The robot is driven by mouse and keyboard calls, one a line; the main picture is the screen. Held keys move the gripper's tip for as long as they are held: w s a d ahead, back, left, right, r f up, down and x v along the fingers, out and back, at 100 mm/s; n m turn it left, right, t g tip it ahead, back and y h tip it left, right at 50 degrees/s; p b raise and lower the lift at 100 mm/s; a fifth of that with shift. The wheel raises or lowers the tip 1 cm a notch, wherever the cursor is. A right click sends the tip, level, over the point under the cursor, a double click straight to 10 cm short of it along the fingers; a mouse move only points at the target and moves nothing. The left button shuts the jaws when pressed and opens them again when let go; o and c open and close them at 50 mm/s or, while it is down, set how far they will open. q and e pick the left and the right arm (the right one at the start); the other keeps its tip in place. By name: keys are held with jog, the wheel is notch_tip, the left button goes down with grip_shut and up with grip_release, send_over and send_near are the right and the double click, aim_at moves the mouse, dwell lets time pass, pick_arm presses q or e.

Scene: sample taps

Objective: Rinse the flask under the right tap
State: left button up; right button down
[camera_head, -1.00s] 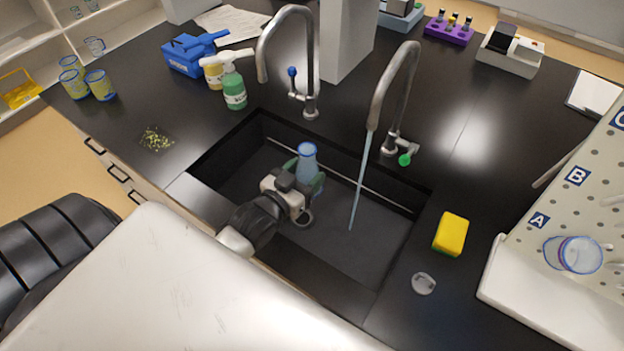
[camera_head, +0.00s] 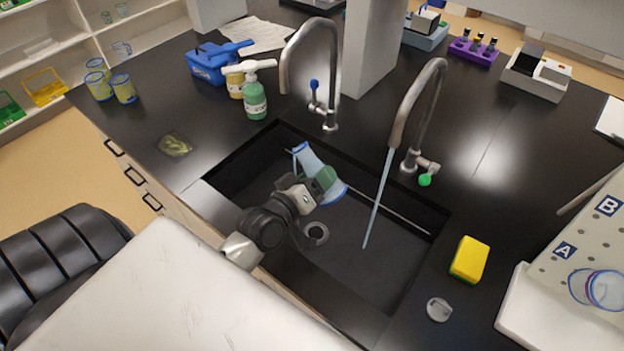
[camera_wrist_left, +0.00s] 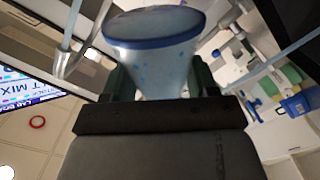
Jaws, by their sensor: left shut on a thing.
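The clear flask with blue edges (camera_head: 308,158) is over the left part of the black sink (camera_head: 375,275). My left gripper (camera_head: 322,180) is shut on its side and hides part of it. The flask is tilted, narrow end up-left, wide end down-right. In the left wrist view the flask (camera_wrist_left: 155,60) shows its wide end and blue drops on its wall. The right tap (camera_head: 407,105), with a green knob (camera_head: 425,180), runs a thin water stream (camera_head: 377,200) into the sink. The stream falls right of the flask, apart from it. My right gripper is not in view.
The left tap (camera_head: 284,65) with a blue knob stands behind the sink, with no stream visible. Green (camera_head: 254,98) and yellow bottles stand left of it. A yellow sponge (camera_head: 470,258) and pegboard (camera_head: 590,245) are right of the sink. A round drain (camera_head: 316,232) shows below the gripper.

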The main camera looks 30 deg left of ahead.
aim_at(319, 164)
pick_arm(q)
jog(key=n, duration=0.2)
jog(key=r+n, duration=0.1)
jog(key=shift+d+n, duration=0.3)
jog(key=shift+d, duration=0.05)
jog(key=n, duration=0.1)
jog(key=r+n, duration=0.1)
jog(key=n, duration=0.2)
jog(key=shift+d+r+n, duration=0.2)
jog(key=shift+d+n, duration=0.05)
jog(key=shift+n, duration=0.15)
jog(key=n+p, duration=0.1)
jog(key=r+n+p, duration=0.1)
jog(key=n, duration=0.1)
jog(key=n+p, duration=0.1)
jog(key=shift+a+r+t, duration=0.1)
jog(key=shift+r+t, duration=0.2)
jog(key=n, duration=0.1)
jog(key=n+p, duration=0.1)
jog(key=n, duration=0.2)
jog(key=shift+a+r+p, duration=0.3)
jog(key=shift+r, duration=0.05)
jog(key=shift+n, duration=0.3)
